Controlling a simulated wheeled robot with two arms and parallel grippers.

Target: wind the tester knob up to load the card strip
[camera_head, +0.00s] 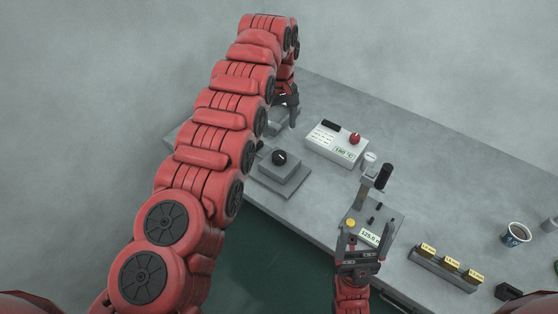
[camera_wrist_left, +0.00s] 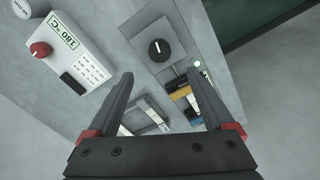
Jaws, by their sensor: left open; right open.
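A round black knob with a white mark (camera_head: 280,157) sits on a grey block device (camera_head: 287,180) at the table's left. The knob also shows in the left wrist view (camera_wrist_left: 158,50). A second device with a lit "125.0" readout (camera_head: 369,237) carries a post with a black handle (camera_head: 383,176). I cannot tell for certain which one is the tester. My left gripper (camera_wrist_left: 160,74) is open and empty, its fingers pointing toward the knob block. My right gripper (camera_head: 364,232) is open in front of the readout device. I cannot make out a card strip for certain.
A white box with a red knob and "180 °C" display (camera_head: 336,145) stands behind. Coloured items (camera_wrist_left: 181,93) lie beside the knob block.

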